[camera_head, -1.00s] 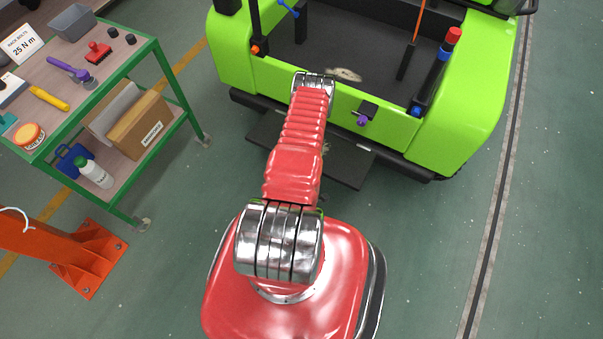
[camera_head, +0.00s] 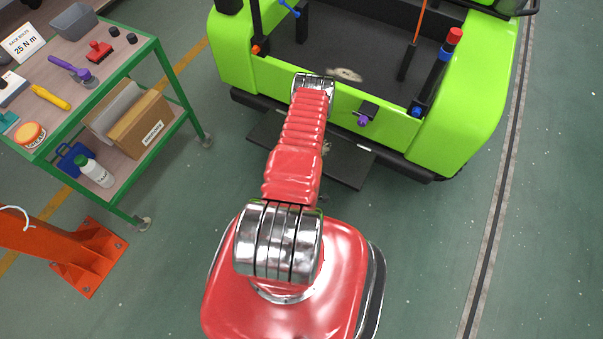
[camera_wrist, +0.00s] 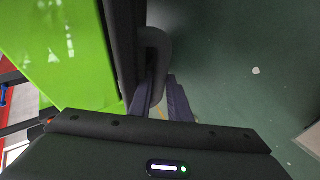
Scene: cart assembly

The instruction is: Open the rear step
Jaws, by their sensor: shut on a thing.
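The green cart (camera_head: 340,104) stands at the top of the head view, its rear facing me. The dark flat rear step (camera_head: 350,166) sticks out below the black bumper (camera_head: 405,166); my red arm covers its middle. In the head view my gripper is hidden behind the arm. In the wrist view my gripper (camera_wrist: 163,98) has its two dark fingers close together at a dark rounded bar (camera_wrist: 155,48) beside the cart's black rear edge. It is shut on this bar, which looks like part of the step; the contact is partly hidden.
A green-framed workbench (camera_head: 150,50) with tools and a cardboard box (camera_head: 140,124) stands on the left. An orange post foot (camera_head: 92,262) is at the lower left. The floor right of my base is clear. A dark floor track runs along the right.

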